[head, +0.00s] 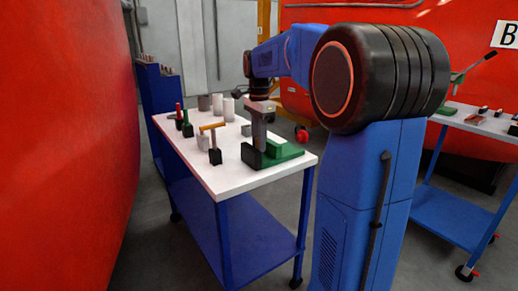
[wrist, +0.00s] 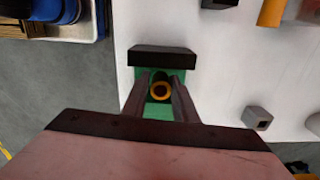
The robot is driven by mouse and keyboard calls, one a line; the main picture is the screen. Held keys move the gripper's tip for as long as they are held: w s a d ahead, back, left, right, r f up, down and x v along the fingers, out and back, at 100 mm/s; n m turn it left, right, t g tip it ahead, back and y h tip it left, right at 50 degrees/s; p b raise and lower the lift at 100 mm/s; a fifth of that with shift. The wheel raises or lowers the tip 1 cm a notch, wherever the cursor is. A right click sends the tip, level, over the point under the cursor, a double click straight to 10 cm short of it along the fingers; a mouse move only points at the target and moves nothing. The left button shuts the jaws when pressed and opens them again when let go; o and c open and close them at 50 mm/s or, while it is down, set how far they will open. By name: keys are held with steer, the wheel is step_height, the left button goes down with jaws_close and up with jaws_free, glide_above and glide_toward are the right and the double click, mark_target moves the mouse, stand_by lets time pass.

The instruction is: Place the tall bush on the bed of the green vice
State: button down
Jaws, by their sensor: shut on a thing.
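The green vice (head: 283,152) stands near the front right corner of the white-topped cart. In the wrist view its green bed (wrist: 157,112) lies below my gripper, with a black jaw (wrist: 162,57) just beyond the fingers. My gripper (wrist: 160,92) points down over the vice and is shut on the tall bush (wrist: 160,90), seen end-on as a brass-coloured ring with a dark hole. In the head view my gripper (head: 259,138) is at the vice, and the bush cannot be made out. Whether the bush's lower end touches the bed is hidden.
The cart top (head: 235,181) also holds an orange-handled tool on a black block (head: 214,157), pale cylinders (head: 228,109) and red and green items (head: 187,125). A hollow grey block (wrist: 257,118) lies right of the vice. Another cart (head: 459,124) stands at right.

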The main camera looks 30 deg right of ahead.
steer(key=shift+f, duration=1.4)
steer(key=shift+f, duration=0.15)
steer(key=c, duration=1.4)
jaws_free()
steer(key=shift+c, duration=0.2)
step_height(320, 180, up, 12)
steer(key=s+a+f+n+t, duration=0.1)
steer(key=s+a+f+n, duration=0.2)
steer(key=s+a+n, duration=0.35)
steer(key=s+a+f+n+t, duration=0.1)
steer(key=s+a+f+n, duration=0.25)
steer(key=s, duration=0.55)
steer(key=s+a+f+n+t, duration=0.2)
steer(key=s+a+f+n, duration=0.3)
steer(key=s+f, duration=0.9)
steer(key=f+n, duration=0.1)
steer(key=n, duration=0.2)
steer(key=shift+s+a+n+t, duration=0.15)
steer(key=shift+s+n+t, duration=0.15)
steer(key=shift+t, duration=0.1)
